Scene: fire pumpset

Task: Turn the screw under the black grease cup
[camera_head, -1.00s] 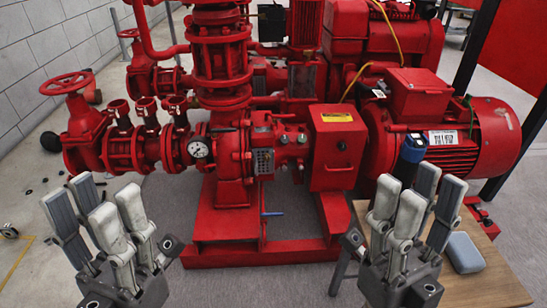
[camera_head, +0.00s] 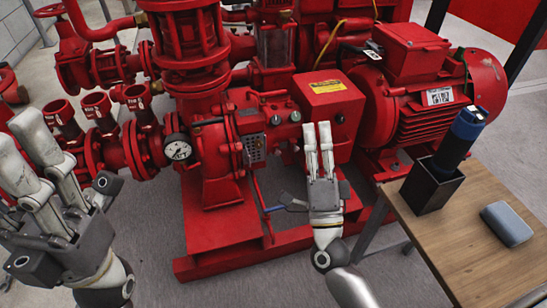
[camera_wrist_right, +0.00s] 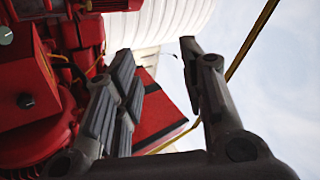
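The red pump (camera_head: 215,150) fills the middle of the head view. I cannot make out the black grease cup or its screw with certainty; both are small or hidden. My right gripper (camera_head: 318,128) points up in front of the pump, below the red box with the yellow label (camera_head: 322,100). In the right wrist view its fingers (camera_wrist_right: 155,50) are apart with nothing between them. My left gripper (camera_head: 28,150) is at the left edge of the head view, fingers spread and empty, in front of the red valves.
A wooden table (camera_head: 455,245) at the right bears a black holder (camera_head: 428,190) with a blue and black cylinder (camera_head: 462,135), and a grey block (camera_head: 507,224). The red motor (camera_head: 430,100) stands behind. A pressure gauge (camera_head: 177,149) sits left of the pump. Grey floor (camera_head: 150,220) lies in front.

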